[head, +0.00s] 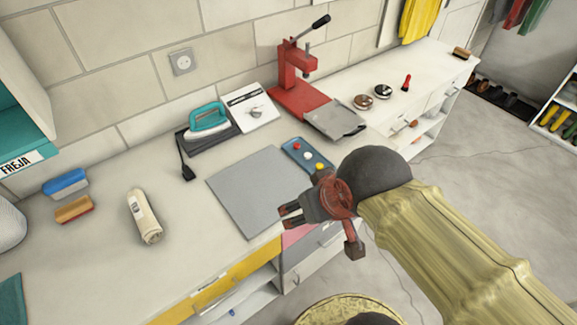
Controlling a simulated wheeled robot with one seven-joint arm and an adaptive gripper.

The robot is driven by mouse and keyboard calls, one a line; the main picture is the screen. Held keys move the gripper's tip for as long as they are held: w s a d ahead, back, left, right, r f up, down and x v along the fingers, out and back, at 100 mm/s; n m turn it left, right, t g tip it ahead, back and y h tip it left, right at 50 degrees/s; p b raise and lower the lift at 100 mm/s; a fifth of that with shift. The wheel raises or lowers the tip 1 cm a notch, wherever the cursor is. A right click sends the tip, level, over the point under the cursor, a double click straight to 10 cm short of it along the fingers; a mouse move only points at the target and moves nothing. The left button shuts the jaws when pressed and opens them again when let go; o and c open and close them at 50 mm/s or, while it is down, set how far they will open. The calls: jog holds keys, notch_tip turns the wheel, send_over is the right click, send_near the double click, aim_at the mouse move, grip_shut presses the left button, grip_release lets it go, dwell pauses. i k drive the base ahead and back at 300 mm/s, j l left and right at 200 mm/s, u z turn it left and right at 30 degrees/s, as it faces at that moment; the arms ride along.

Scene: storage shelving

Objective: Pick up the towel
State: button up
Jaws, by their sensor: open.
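The towel (144,216) is a cream-white roll lying on the worktop (110,265) at the left in the head view. My gripper (288,216) is in the middle of the view, near the front edge of the worktop and over the grey mat's right corner as seen here. It points left. Its fingers are apart and nothing shows between them. The towel is well to the left of my gripper, and clear worktop and the grey mat lie between them. The towel is fully in view.
A blue brush (66,183) and an orange-brown brush (74,209) lie left of the towel. A grey mat (245,190), a teal iron (208,121), a blue tray (306,154) and a red press (296,85) stand further right. A teal shelf (22,135) overhangs at the left.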

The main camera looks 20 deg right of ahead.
aim_at(150, 230)
jog(key=j, duration=0.85)
jog(key=j+u, duration=0.15)
jog(key=j, duration=1.55)
jog(key=i+j+u, duration=0.15)
jog(key=j, duration=0.7)
